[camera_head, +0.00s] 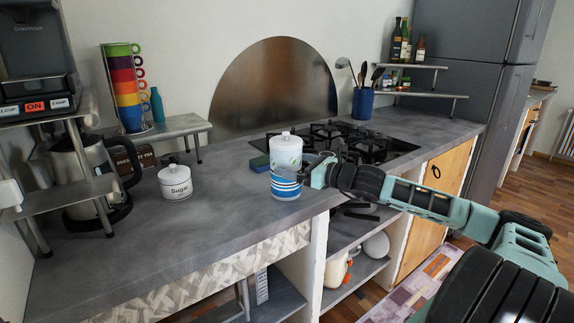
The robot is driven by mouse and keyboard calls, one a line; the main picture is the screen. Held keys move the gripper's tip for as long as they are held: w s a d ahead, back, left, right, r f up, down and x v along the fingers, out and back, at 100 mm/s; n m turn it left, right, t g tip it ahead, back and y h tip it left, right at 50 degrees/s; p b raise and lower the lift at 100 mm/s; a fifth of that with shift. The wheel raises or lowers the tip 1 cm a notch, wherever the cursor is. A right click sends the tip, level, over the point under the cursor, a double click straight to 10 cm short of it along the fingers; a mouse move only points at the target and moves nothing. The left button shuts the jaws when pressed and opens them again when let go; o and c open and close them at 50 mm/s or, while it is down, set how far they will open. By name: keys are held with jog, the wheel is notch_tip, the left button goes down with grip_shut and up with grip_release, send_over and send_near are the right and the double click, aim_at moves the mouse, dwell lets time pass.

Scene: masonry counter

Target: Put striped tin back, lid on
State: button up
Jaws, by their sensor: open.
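A tin (286,188) with blue and white stripes on its lower part stands upright near the front edge of the grey counter. Its upper part is pale, and a white lid (285,139) with a small knob sits at the top. My gripper (300,172) reaches in from the right at the tin's mid-height. It is open, with its grey fingers at the tin's right side. They overlap the tin in this view, and I cannot tell whether they touch it. The tin's far side is hidden.
A white sugar pot (175,183) and a kettle (88,180) stand to the left. The black hob (345,142) is behind my gripper. The counter between sugar pot and tin is clear.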

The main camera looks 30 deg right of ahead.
jog(key=v, duration=0.9)
jog(key=shift+b, duration=0.4)
